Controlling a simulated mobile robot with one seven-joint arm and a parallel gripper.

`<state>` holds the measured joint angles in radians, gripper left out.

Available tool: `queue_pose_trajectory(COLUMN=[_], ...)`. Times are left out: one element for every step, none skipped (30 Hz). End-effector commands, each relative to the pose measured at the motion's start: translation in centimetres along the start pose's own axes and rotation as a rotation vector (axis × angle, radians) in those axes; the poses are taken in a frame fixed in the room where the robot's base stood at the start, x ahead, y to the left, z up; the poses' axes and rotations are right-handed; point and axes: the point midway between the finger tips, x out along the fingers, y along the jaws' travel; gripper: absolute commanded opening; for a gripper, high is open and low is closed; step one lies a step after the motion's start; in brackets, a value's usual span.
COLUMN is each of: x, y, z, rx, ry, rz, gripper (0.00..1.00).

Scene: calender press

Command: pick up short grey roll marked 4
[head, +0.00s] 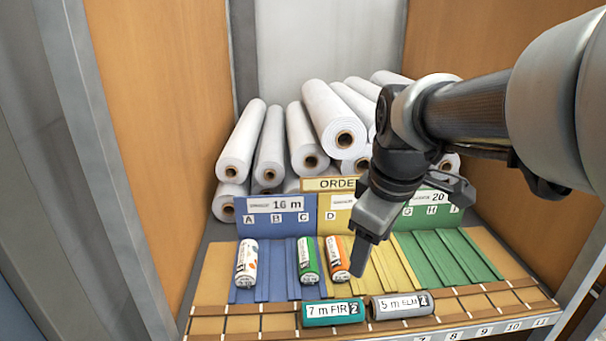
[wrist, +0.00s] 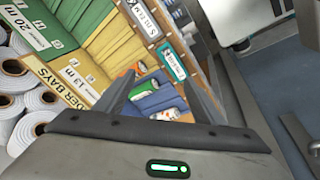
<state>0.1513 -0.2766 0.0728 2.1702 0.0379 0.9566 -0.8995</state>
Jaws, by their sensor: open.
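A short grey roll (head: 402,306) lies on the front ledge at the right. Its label reads "5 m ELM" and its end tag looks like a 2; I see no clear 4. It shows at the top of the wrist view (wrist: 145,20). A teal roll (head: 333,312), "7 m FIR", lies just left of it. My gripper (head: 361,268) is open and empty above the bays, behind the ledge, apart from the grey roll. In the wrist view its fingers (wrist: 158,78) are spread, with the coloured rolls beyond them.
The green bays (head: 447,257) are empty. Large white rolls (head: 333,120) are stacked behind the bay signs. Wooden walls (head: 160,90) close in both sides.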

Motion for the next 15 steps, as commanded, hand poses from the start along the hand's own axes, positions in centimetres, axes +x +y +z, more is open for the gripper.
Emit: queue_pose_trajectory(x=[0.5, 1.0, 1.6, 2.1, 2.6, 3.3, 3.7, 4.1, 4.6, 4.8, 5.1, 5.4, 5.6, 5.9, 6.3], y=[2.3, 3.3, 4.6, 5.5, 6.2, 7.2, 7.7, 8.2, 8.7, 9.0, 9.3, 9.5, 9.6, 9.6, 9.5], z=[0.4, 0.6, 1.2, 1.6, 2.1, 2.6, 3.0, 3.3, 3.8, 4.0, 4.2, 4.5, 4.6, 4.7, 4.8], rx=[-0.117, -0.196, -0.292, -0.361, -0.424, -0.501, -0.553, -0.597, -0.647, -0.678, -0.704, -0.730, -0.743, -0.753, -0.761], ry=[-0.046, -0.063, -0.084, -0.095, -0.103, -0.109, -0.110, -0.110, -0.109, -0.107, -0.106, -0.104, -0.102, -0.102, -0.101], rz=[-0.040, -0.064, -0.097, -0.122, -0.147, -0.177, -0.198, -0.218, -0.239, -0.251, -0.260, -0.272, -0.278, -0.281, -0.285], gripper=[0.62, 0.62, 0.62, 0.62, 0.62, 0.62, 0.62, 0.62, 0.62, 0.62, 0.62, 0.62, 0.62, 0.62, 0.62])
